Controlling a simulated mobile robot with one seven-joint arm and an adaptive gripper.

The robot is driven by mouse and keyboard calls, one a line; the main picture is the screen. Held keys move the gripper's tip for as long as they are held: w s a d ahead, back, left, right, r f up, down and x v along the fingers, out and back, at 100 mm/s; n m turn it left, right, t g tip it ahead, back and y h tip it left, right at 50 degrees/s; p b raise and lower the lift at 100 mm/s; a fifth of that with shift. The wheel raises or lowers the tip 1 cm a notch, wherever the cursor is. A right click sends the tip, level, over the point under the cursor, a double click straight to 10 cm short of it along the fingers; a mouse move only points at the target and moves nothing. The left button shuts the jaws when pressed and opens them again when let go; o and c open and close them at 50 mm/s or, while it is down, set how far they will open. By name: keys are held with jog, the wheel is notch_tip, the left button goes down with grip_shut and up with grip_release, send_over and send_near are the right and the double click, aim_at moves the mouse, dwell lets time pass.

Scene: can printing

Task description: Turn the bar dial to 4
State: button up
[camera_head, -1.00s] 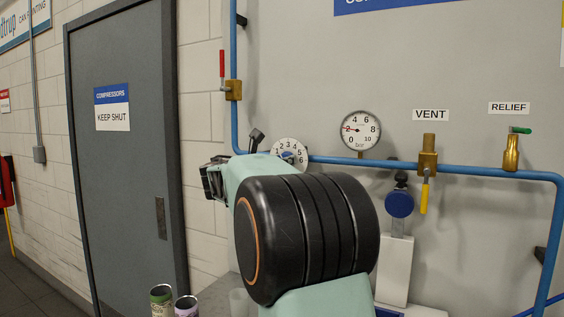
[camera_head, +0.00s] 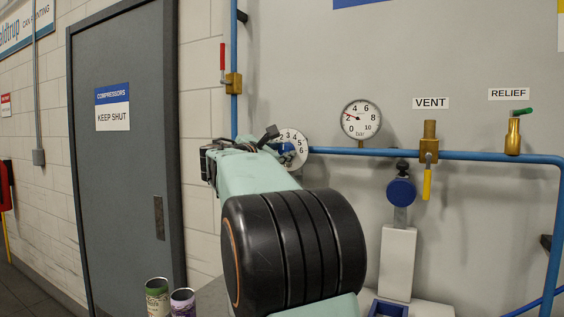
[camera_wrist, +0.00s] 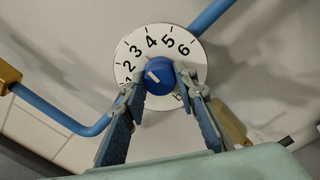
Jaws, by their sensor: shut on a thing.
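The bar dial (camera_wrist: 118,58) is a white disc on the grey wall panel with black numbers up to 6 and a round blue knob (camera_wrist: 157,82) at its centre. The knob's short white mark points up and left, roughly toward 2; I cannot read it exactly. My gripper (camera_wrist: 160,75) has one finger on each side of the knob and is shut on it. In the head view, the dial (camera_head: 300,148) is partly hidden behind my gripper (camera_head: 278,148). The round pressure gauge (camera_head: 361,120) to its right has its needle near 2.
A blue pipe (camera_head: 480,156) runs along the panel, with a yellow-handled vent valve (camera_head: 427,180) and a green-handled relief valve (camera_head: 513,133). A red-handled valve (camera_head: 233,84) is on the upright pipe at left. Two cans (camera_head: 157,298) stand at the bottom.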

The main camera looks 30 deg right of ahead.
jog(key=m+b, duration=0.3)
jog(key=m, duration=0.1)
jog(key=shift+f+m, duration=0.1)
jog(key=shift+m, duration=0.3)
dwell(0.4)
jog(key=o, duration=1.2)
jog(key=shift+c, duration=0.2)
jog(key=v, duration=1.2)
